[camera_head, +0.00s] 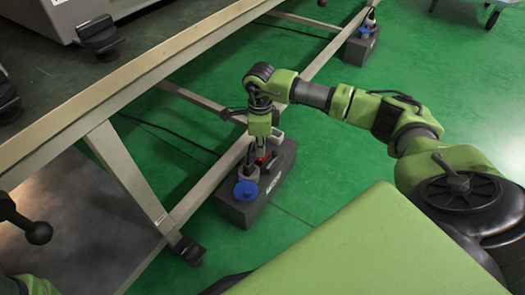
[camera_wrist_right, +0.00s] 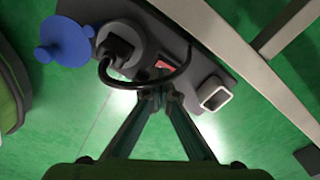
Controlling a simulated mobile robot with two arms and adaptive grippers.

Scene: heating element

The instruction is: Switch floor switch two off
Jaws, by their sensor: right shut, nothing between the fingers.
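A dark grey floor switch box (camera_head: 238,212) stands on the green floor beside the table's lower rail. It carries a blue cap (camera_head: 245,190), a plug and a red rocker switch (camera_wrist_right: 163,65). I cannot read which number this box has. My right gripper (camera_head: 261,152) points down over the box at the red switch. In the right wrist view its shut, empty fingertips (camera_wrist_right: 158,93) are just in front of the red switch, with a black cable between; contact cannot be told. The rocker's position is unclear. A second floor box (camera_head: 361,46) stands farther back. My left gripper is not in view.
A table (camera_head: 150,75) with metal legs and rails runs along the left, close to the box. A black cable (camera_wrist_right: 180,75) loops from the plug past the fingertips. A white-framed socket (camera_wrist_right: 214,96) is beside the switch. Green floor right of the box is clear.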

